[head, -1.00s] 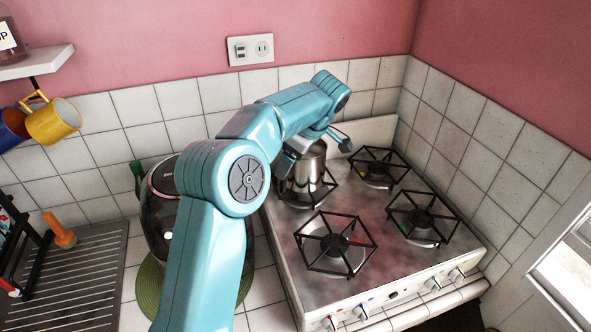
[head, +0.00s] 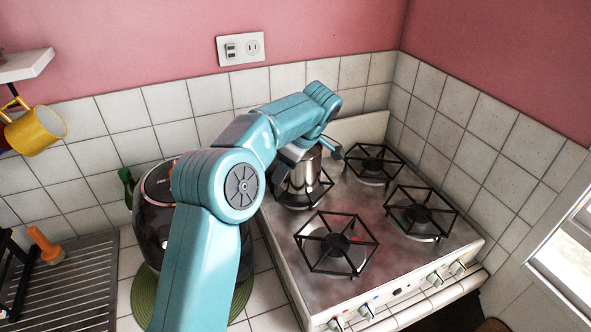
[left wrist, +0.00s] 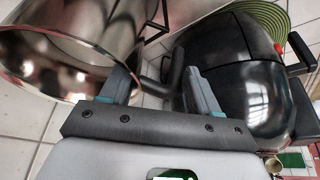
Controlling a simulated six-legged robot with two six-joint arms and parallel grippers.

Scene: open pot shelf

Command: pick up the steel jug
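The steel jug (head: 305,172) stands upright on the back left burner of the stove. My left gripper (head: 311,153) is at the jug, its fingers apart, one on the left of the jug's top and one on the right. In the left wrist view the jug (left wrist: 75,45) fills the upper left, its open rim towards the camera. The open fingers (left wrist: 160,88) show there with a dark grey bar between them, perhaps the jug's handle. One finger overlaps the jug's rim; I cannot tell whether it touches. My right gripper is not in view.
A dark round appliance (head: 155,215) stands on a green mat (head: 145,300) left of the stove (head: 385,280), close to my left arm. A green bottle (head: 127,185) is behind it. Yellow mug (head: 38,130) hangs at left. The other burners are empty.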

